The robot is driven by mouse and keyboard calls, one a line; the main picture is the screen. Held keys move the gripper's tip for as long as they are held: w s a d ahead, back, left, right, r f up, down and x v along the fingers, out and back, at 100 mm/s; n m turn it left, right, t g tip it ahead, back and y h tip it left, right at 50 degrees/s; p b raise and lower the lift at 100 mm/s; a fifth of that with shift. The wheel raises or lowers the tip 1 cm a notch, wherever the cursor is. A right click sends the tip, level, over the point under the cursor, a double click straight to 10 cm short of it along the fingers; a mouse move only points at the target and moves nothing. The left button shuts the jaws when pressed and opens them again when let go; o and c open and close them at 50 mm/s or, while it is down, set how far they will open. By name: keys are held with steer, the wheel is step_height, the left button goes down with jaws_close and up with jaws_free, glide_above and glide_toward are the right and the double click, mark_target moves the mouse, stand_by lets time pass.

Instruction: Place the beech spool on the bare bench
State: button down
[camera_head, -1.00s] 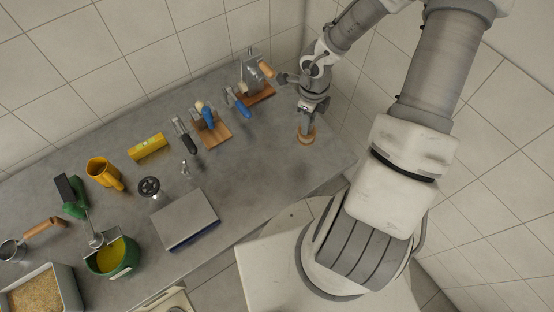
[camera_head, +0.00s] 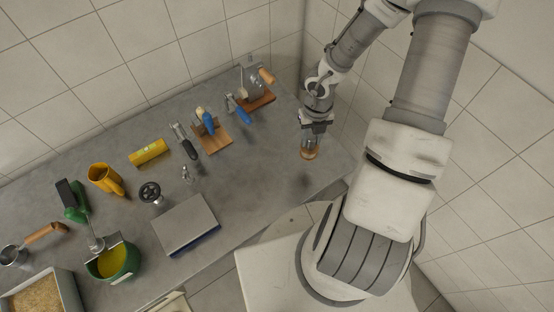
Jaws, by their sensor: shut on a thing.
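The bench surface around the spool is bare.
Wooden blocks with blue-handled tools (camera_head: 213,138) and a wood-based metal stand (camera_head: 257,92) stand left of my arm. A flat grey scale (camera_head: 186,224), yellow jug (camera_head: 104,178) and green pot (camera_head: 113,262) are further left. Tiled walls close the back and right.

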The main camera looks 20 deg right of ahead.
steer(key=shift+w+a+f+b, duration=0.6)
steer(key=shift+a+f, duration=0.9)
steer(key=shift+f, duration=0.15)
steer(key=shift+w+a+f+b, duration=0.45)
steer(key=shift+a+f+b, duration=0.15)
steer(key=shift+a+f, duration=0.95)
steer(key=shift+w+a+f+b, duration=0.6)
steer(key=shift+a+f, duration=0.85)
steer(key=shift+f, duration=0.25)
steer(key=shift+f, duration=0.1)
steer(key=c, duration=0.5)
jaws_free()
steer(key=shift+c, duration=0.2)
step_height(320, 180, up, 12)
steer(key=p, duration=0.4)
